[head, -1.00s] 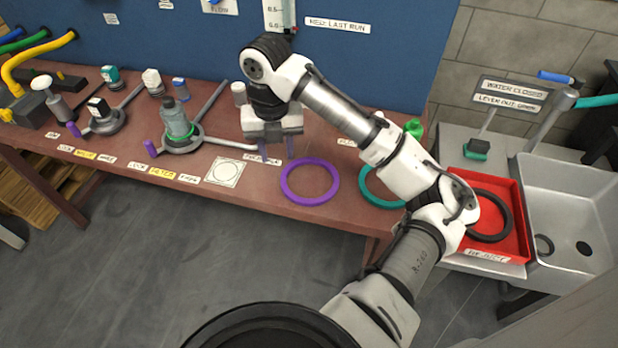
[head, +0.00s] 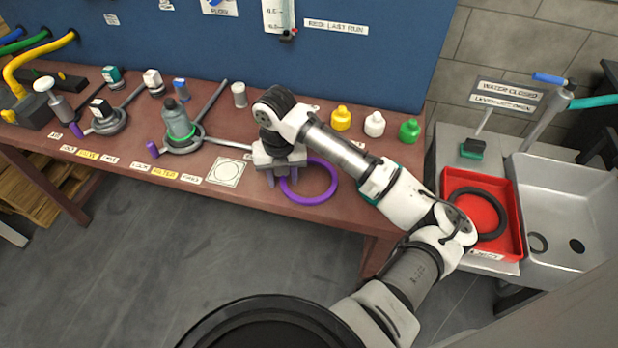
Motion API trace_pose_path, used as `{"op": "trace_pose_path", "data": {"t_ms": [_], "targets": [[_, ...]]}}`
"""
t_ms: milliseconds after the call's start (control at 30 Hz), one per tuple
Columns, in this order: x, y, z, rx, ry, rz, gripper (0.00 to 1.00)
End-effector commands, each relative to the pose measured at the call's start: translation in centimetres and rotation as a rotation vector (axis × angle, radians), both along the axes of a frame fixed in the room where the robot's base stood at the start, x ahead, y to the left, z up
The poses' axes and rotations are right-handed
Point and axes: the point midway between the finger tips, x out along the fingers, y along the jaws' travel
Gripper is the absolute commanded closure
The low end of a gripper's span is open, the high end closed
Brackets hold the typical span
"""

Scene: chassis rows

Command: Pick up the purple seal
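The purple seal (head: 325,193) is a large ring lying flat on the brown bench near its front edge. My gripper (head: 283,180) points down over the left side of the seal. Its two fingers are apart, one to the left of the ring's rim and one over the inside of the ring. The gripper looks open, and the left rim shows between the fingers. My gripper hides part of the seal's upper left. I cannot tell whether the fingers touch the seal.
Yellow (head: 340,119), white (head: 374,125) and green (head: 409,131) bottles stand at the back right of the bench. A red tray (head: 452,185) holds a black ring (head: 492,231) beside the sink (head: 560,190). A bottle stands on a metal holder (head: 180,145) at left.

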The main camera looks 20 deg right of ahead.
Motion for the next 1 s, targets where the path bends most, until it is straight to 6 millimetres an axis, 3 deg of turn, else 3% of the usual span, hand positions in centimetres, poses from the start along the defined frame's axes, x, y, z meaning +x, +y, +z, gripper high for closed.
{"op": "trace_pose_path", "data": {"t_ms": [33, 300, 767, 867, 1000], "targets": [[0.0, 0.0, 0.0, 0.0, 0.0, 0.0, 0.66], [0.0, 0.0, 0.0, 0.0, 0.0, 0.0, 1.0], [0.0, 0.0, 0.7, -0.001, 0.0, 0.0, 1.0], [0.1, 0.0, 1.8, -0.002, -0.003, 0.0, 1.0], [0.1, 0.0, 4.8, -0.003, -0.004, 0.002, 1.0]]}}
